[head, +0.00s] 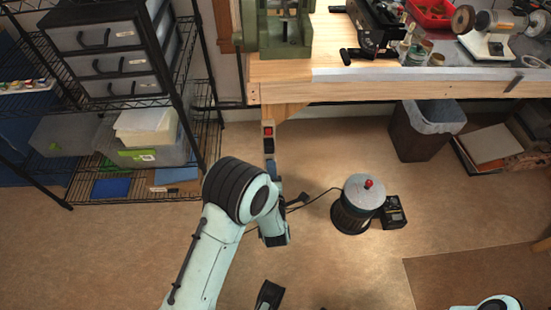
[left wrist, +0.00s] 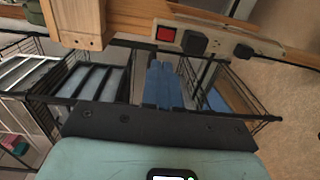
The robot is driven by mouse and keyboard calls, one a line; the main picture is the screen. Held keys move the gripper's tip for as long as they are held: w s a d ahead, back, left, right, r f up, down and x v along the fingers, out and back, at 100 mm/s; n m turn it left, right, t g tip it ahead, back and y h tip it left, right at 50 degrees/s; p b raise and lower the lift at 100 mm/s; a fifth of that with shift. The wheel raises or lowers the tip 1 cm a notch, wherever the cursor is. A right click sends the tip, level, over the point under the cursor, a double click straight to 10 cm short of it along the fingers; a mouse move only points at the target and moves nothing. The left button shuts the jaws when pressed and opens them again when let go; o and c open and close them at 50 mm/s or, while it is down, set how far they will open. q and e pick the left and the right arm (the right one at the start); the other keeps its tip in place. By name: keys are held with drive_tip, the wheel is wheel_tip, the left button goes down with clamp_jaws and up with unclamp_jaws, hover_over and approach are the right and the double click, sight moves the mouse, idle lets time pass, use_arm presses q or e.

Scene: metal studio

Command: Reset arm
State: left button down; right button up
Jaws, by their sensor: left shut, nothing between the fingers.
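My left arm comes in from the bottom left of the head view and bends at a black-ribbed joint. Its left gripper (head: 273,180) points toward the workbench, just below a power strip (head: 268,135) with a red switch. In the left wrist view the blue fingers of the left gripper (left wrist: 163,68) are together with nothing between them. The power strip (left wrist: 205,42) is past their tips there.
A wooden workbench (head: 285,92) spans the top right. A wire shelf (head: 135,190) with drawers and bins stands at left. A round canister (head: 357,205) with a red knob, a black meter (head: 393,213) and a bin (head: 420,135) stand on the floor. Floor around the canister is mostly clear.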

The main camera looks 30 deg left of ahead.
use_arm(q)
drive_tip(key=s+d+f+m+g+h, duration=0.3)
drive_tip(key=s+f+m+g+h, duration=0.2)
drive_tip(key=s+f+m, duration=0.55)
drive_tip(key=s+d+f+m+g+h, duration=0.4)
drive_tip(key=s+f, duration=0.4)
drive_tip(key=f, duration=0.6)
drive_tip(key=s+d+f+m+g+h, duration=0.25)
drive_tip(key=s+m+g, duration=0.2)
drive_tip(key=s, duration=0.25)
drive_tip(key=s+d+r+g+p, duration=0.1)
drive_tip(key=s+r+p, duration=0.1)
drive_tip(key=r+p, duration=0.7)
drive_tip(key=s+d+r+m+g+h+p, duration=0.1)
drive_tip(key=s+r+p, duration=0.2)
drive_tip(key=r+p, duration=0.5)
drive_tip(key=shift+s+d+r+p, duration=0.35)
drive_tip(key=shift+d+r, duration=0.05)
drive_tip(key=shift+r, duration=0.4)
use_arm(e)
drive_tip(key=s+a+r+g, duration=0.1)
drive_tip(key=s+r, duration=0.1)
drive_tip(key=r, duration=0.7)
drive_tip(key=s+a+r+g+y, duration=0.1)
drive_tip(key=s+a+r, duration=0.1)
drive_tip(key=r, duration=0.7)
drive_tip(key=shift+s+n+g, duration=0.3)
drive_tip(key=shift+s+g, duration=0.1)
drive_tip(key=shift+s, duration=0.45)
